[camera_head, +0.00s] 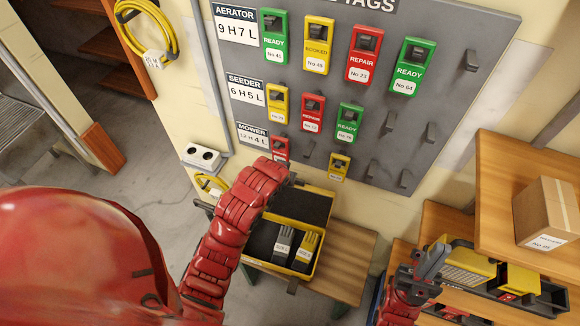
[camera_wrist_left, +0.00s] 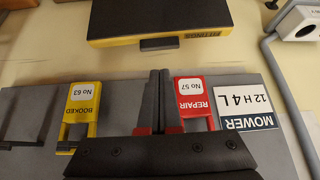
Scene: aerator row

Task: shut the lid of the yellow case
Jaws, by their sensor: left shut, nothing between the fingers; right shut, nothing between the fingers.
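The yellow case (camera_head: 316,262) stands on a small wooden table in the head view, with its lid (camera_head: 306,206) open at the wall side. Its dark inside holds a grey tool (camera_head: 283,241) and a yellow one (camera_head: 306,246), both labelled. My left arm crosses the case's left part and hides some of it. My left gripper (camera_head: 291,179) is by the lid's far edge; in the left wrist view its fingers (camera_wrist_left: 159,85) are shut and empty, apart from the lid (camera_wrist_left: 160,39), whose edge has a dark latch. My right gripper (camera_head: 430,262) is shut and empty at the right.
A grey tag board (camera_head: 440,105) with hanging tags is on the wall just above the case. A wooden shelf (camera_head: 500,200) with a cardboard box (camera_head: 546,212) stands at the right. A white socket (camera_head: 203,157) is on the wall at the left.

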